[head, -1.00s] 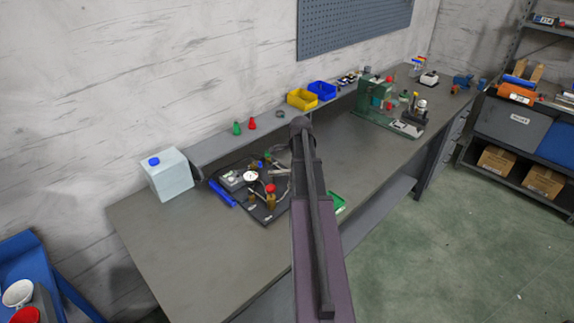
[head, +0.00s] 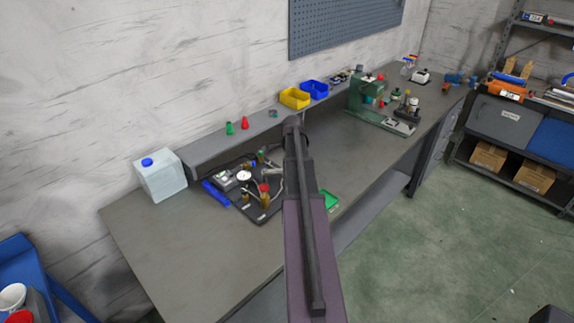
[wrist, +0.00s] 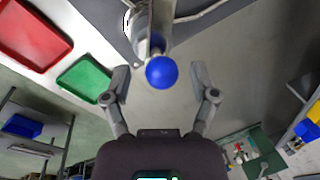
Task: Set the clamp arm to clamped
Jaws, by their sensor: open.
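A blue ball knob (wrist: 161,72) sits at the end of a metal lever (wrist: 157,38) in the wrist view, which looks like the clamp arm. My gripper (wrist: 161,80) is open, with one finger on each side of the knob. A gap shows between the knob and each finger. The lever's base is cut off at the top, so its clamp position cannot be told. In the head view my arm hides my gripper and the lever. A black board (head: 240,203) with a gauge and fittings lies left of my arm on the bench (head: 160,240).
A green tray (wrist: 86,77) and a red tray (wrist: 32,35) show in the wrist view. A white container (head: 160,178) with a blue cap stands at the bench's left. A green machine (head: 372,105) stands further right. Bare bench lies at the front left.

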